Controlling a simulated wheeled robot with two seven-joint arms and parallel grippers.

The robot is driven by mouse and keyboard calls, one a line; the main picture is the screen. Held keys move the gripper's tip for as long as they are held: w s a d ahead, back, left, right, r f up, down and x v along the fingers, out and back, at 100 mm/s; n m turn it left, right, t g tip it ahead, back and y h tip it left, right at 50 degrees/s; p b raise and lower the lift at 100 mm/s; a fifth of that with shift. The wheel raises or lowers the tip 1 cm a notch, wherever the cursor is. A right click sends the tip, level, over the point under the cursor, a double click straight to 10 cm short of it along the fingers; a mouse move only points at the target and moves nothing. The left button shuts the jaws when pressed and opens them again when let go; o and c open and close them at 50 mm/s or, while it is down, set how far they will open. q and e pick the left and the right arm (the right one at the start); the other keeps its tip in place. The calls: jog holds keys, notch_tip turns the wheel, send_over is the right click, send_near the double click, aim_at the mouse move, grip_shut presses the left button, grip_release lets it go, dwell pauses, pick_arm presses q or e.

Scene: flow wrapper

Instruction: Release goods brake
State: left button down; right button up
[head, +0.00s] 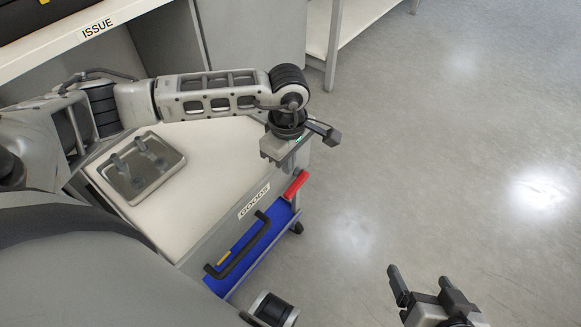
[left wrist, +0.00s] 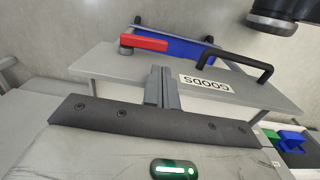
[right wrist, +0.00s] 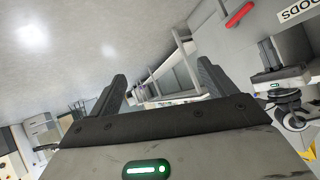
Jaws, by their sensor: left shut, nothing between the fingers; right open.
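The goods cart carries a GOODS label (head: 254,201), a black bar handle (head: 240,246) and a blue deck (head: 255,262). A red lever (head: 296,185), which looks like the brake, sits at the far end of its labelled side. It also shows in the left wrist view (left wrist: 143,43) and the right wrist view (right wrist: 239,14). My left gripper (left wrist: 162,72) is shut and empty, its tips pointing towards the lever and seemingly apart from it. In the head view the lever lies just beyond my left wrist. My right gripper (head: 424,283) is open and empty over the floor, away from the cart.
A grey tray (head: 178,157) with two small fixtures lies on the pale top behind the label. A counter marked ISSUE (head: 98,28) stands at the upper left. A white shelf (head: 345,40) stands at the back. The floor (head: 400,140) to the right is clear.

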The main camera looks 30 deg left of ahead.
pick_arm(q)
jog(key=r, duration=0.5)
jog(key=shift+s+r+p, duration=0.35)
jog(key=shift+s+p, duration=0.05)
pick_arm(e)
jog(key=shift+s+d+f+g, duration=0.15)
jog(key=shift+f+g, duration=0.15)
